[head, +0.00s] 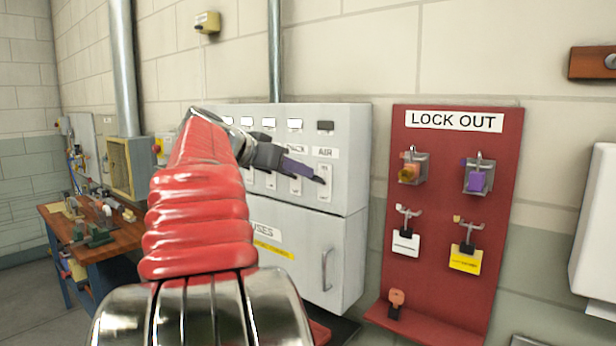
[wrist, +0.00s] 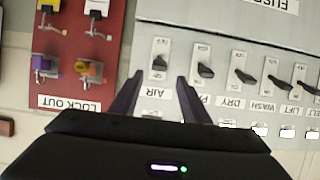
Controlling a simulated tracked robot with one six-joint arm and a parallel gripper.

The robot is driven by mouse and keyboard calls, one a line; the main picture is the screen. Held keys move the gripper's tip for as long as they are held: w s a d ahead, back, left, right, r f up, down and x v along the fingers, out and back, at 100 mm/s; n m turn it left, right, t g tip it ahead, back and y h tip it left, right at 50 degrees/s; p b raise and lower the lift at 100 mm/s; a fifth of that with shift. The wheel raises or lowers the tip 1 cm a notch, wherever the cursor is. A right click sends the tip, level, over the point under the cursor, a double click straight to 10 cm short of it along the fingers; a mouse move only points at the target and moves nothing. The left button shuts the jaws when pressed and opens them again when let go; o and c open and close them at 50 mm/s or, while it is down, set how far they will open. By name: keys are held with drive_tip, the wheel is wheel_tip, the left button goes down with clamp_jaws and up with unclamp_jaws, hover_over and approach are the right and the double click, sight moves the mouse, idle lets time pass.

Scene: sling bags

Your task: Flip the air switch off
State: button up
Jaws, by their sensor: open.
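The AIR switch (head: 326,188) is the rightmost switch on the grey panel, under the AIR label. In the wrist view, which is upside down, the AIR switch (wrist: 160,62) shows a small black lever on a pale plate. My gripper (head: 317,177) reaches across the panel from the left, its dark purple fingertips in front of this switch. In the wrist view my gripper (wrist: 160,76) is open, with one fingertip on each side of the switch and nothing held. I cannot tell whether a finger touches the lever. The AIR lamp (head: 325,126) looks dark.
Other switches (wrist: 205,70) stand in a row close beside the AIR switch, with lit white lamps (head: 295,124) above. A red LOCK OUT board (head: 450,205) with locks and tags hangs right of the panel. A workbench (head: 100,245) stands far left.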

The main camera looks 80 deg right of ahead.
sight(318, 180)
drive_tip(key=x, duration=0.6)
drive_tip(key=shift+s+d+f, duration=0.15)
drive_tip(key=shift+d+f, duration=0.05)
drive_tip(key=shift+d, duration=0.15)
